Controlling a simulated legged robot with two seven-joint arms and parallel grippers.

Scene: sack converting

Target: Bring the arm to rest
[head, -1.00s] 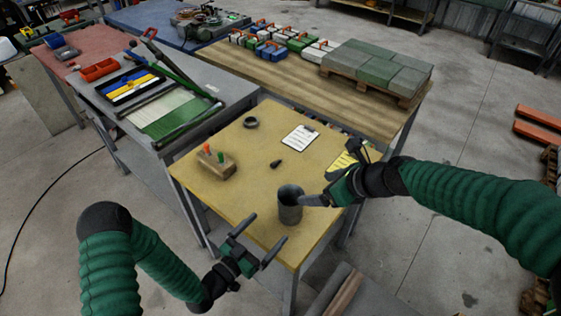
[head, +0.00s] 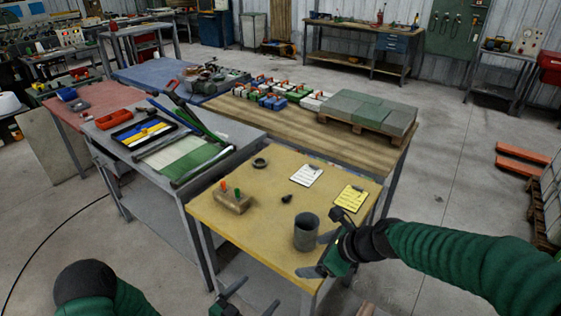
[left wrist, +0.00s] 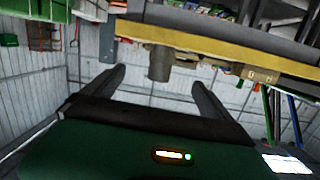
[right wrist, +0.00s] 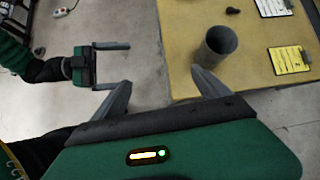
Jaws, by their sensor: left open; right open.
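My right gripper (head: 316,254) is open and empty at the near right corner of the yellow-topped table (head: 262,236). One finger overlaps the lower right of a grey cup (head: 305,233) in the head view; I cannot tell whether they touch. The cup stands upright and also shows in the right wrist view (right wrist: 216,46). My left gripper (head: 254,297) is open and empty, low in front of the table and partly cut off by the picture's bottom edge. The right wrist view shows both its fingers (right wrist: 122,64) with nothing between them.
The table bears a wooden block with red and green pegs (head: 231,202), a black ring (head: 260,162), a small dark object (head: 287,198), a white clipboard (head: 306,175) and a yellow clipboard (head: 350,199). A grey bench (head: 190,182) adjoins it. Floor (head: 450,190) to the right is open.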

